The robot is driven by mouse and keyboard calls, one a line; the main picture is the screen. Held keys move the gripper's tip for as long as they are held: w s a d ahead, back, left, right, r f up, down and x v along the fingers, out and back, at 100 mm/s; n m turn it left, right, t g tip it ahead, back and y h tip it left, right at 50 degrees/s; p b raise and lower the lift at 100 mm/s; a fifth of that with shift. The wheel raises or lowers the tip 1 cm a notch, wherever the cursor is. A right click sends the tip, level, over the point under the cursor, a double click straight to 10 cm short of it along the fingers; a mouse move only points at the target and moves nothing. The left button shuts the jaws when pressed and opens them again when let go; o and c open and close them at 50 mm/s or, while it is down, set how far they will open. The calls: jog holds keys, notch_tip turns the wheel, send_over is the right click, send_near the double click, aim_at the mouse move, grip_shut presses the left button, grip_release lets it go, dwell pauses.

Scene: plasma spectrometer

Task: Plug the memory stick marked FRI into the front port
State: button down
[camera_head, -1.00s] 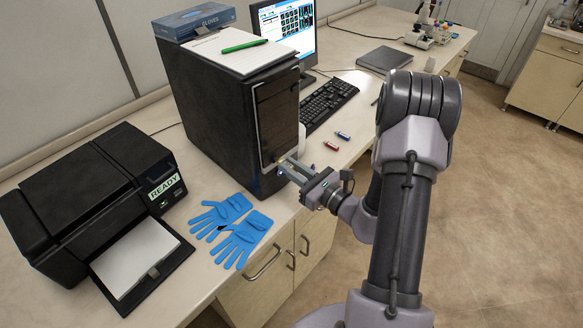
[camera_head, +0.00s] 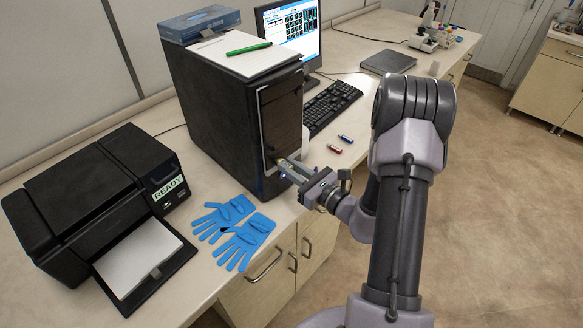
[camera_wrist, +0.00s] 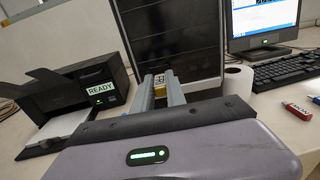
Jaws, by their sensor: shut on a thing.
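My gripper (camera_head: 284,168) is shut on a small yellow memory stick (camera_wrist: 162,78), held between the two grey fingers right at the front face of the black computer tower (camera_head: 225,115). The tower's front panel also fills the upper middle of the wrist view (camera_wrist: 168,35). I cannot read the held stick's marking, nor tell whether its plug is inside a port, because the fingers hide the contact. A red stick (camera_head: 333,147) and a blue stick (camera_head: 345,138) lie on the bench to the right of the tower. The red one shows a white label in the wrist view (camera_wrist: 297,111).
A black printer (camera_head: 95,200) reading READY stands left, with blue gloves (camera_head: 240,240) beside the tower. The keyboard (camera_head: 330,105) and monitor (camera_head: 290,30) are behind. A notepad with a green pen (camera_head: 248,48) and a glove box (camera_head: 200,23) lie on the tower.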

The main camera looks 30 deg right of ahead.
jog(key=shift+w+a, duration=0.1)
jog(key=shift+w, duration=0.15)
jog(key=c, duration=1.3)
grip_release()
jog(key=shift+s, duration=0.1)
jog(key=v, duration=1.7)
jog(key=s+a+r+n+g+y+b, duration=0.2)
jog(key=a+n+g+y, duration=0.1)
jog(key=a+n+g, duration=0.55)
jog(key=s+a+r+n+g+y+b, duration=0.25)
jog(key=a+n+g, duration=0.35)
jog(key=a+n, duration=0.5)
jog(key=s+a+r+n+t+h, duration=0.1)
jog(key=n+h, duration=0.2)
jog(key=s+r+n+t+h+b, duration=0.1)
jog(key=s+n+h, duration=0.1)
jog(key=s+a+r+n+t+h+b, duration=0.1)
jog(key=r+n+h, duration=0.1)
jog(key=n+h, duration=0.1)
jog(key=shift+s+a+r+n+h, duration=0.15)
jog(key=shift+a+n+h, duration=0.2)
